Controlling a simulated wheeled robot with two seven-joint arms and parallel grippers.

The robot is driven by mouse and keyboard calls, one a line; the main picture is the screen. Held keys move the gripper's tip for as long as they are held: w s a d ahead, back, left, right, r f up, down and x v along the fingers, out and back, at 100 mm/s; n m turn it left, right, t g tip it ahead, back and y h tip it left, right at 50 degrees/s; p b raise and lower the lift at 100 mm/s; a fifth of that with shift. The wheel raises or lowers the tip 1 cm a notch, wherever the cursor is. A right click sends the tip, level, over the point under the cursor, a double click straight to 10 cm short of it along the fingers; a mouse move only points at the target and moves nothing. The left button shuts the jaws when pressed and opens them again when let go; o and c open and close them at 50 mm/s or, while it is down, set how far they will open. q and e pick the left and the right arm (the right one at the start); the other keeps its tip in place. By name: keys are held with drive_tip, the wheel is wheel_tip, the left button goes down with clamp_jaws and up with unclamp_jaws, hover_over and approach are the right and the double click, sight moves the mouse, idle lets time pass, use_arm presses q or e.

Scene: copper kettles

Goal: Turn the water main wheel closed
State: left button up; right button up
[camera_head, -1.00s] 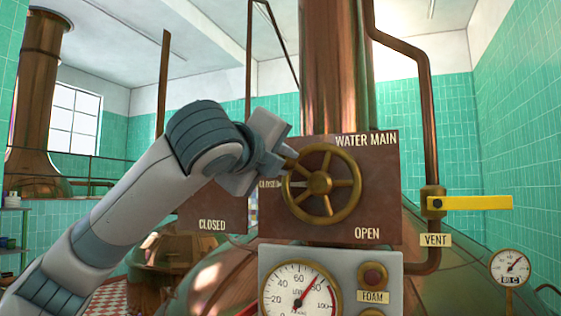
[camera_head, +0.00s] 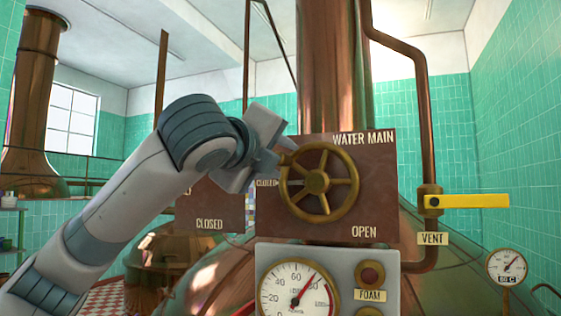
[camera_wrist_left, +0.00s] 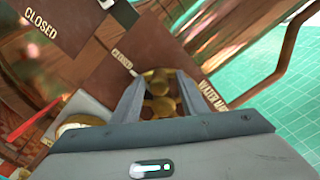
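The water main wheel (camera_head: 350,181) is a round brass handwheel with spokes, on a brown panel (camera_head: 378,205) lettered WATER MAIN above and OPEN at lower right. A small CLOSED label (camera_head: 266,183) sits just left of its rim. My left gripper (camera_head: 283,154) is at the rim's upper left in the head view. In the left wrist view its two fingers (camera_wrist_left: 158,80) stand apart, with part of the wheel (camera_wrist_left: 160,106) showing between them. I cannot tell whether they touch the rim. My right gripper is not in view.
A grey box below the panel holds a round dial (camera_head: 298,291) and a FOAM button (camera_head: 370,274). A yellow VENT handle (camera_head: 466,201) sticks out at right on a copper pipe. Another brown panel (camera_head: 226,210) marked CLOSED is behind my left arm.

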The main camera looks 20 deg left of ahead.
use_arm(q)
drive_tip(key=s+a+b, duration=0.1)
drive_tip(key=s+b, duration=0.6)
drive_tip(key=s, duration=0.9)
drive_tip(key=shift+s+a+b, duration=0.15)
drive_tip(key=shift+s+b, duration=0.2)
drive_tip(key=shift+b, duration=0.05)
